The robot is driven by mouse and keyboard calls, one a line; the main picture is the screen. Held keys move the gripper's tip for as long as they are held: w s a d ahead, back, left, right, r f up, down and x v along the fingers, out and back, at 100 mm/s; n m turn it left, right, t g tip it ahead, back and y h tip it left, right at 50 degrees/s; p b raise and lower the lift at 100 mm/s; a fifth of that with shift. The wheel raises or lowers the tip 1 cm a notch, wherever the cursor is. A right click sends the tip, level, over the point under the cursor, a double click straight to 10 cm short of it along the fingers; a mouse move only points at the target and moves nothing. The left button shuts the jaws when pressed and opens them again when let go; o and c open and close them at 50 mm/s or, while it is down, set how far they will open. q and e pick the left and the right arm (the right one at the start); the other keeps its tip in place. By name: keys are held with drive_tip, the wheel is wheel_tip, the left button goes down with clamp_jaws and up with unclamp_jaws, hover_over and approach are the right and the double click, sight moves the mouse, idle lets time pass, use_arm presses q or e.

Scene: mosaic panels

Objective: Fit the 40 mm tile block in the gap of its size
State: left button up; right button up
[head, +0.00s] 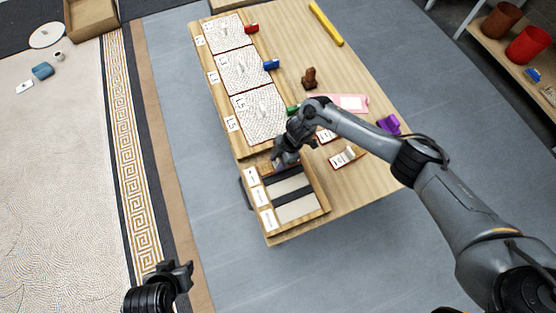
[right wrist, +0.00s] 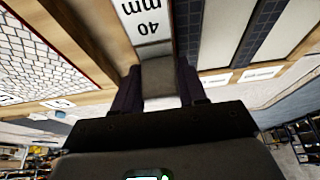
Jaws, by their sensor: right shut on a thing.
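My right gripper (head: 287,160) is over the far end of the gap board (head: 318,213), near the table's front. In the right wrist view its fingers (right wrist: 158,88) are shut on the grey grip of the tile block (right wrist: 146,22), whose white face reads "40 mm". The block lies beside a dark tiled strip of the board; whether it is above the gap or down in it I cannot tell. The fingers and arm hide it in the head view. My left gripper (head: 178,274) is off the table at lower left; its jaw opening is unclear.
Two loose blocks (head: 344,157) (head: 327,136) lie right of the board. Mosaic panels (head: 258,112) line the table's left side. The table's front right corner is clear.

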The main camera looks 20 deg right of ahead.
idle(0.7)
drive_tip(key=shift+f+b, duration=0.45)
drive_tip(key=shift+f, duration=0.35)
drive_tip(key=o, duration=1)
drive_tip(key=shift+o, duration=1.2)
drive_tip(key=shift+s+d, duration=0.1)
drive_tip(key=shift+s, duration=0.05)
drive_tip(key=shift+s+f, duration=0.1)
drive_tip(key=shift+d, duration=0.1)
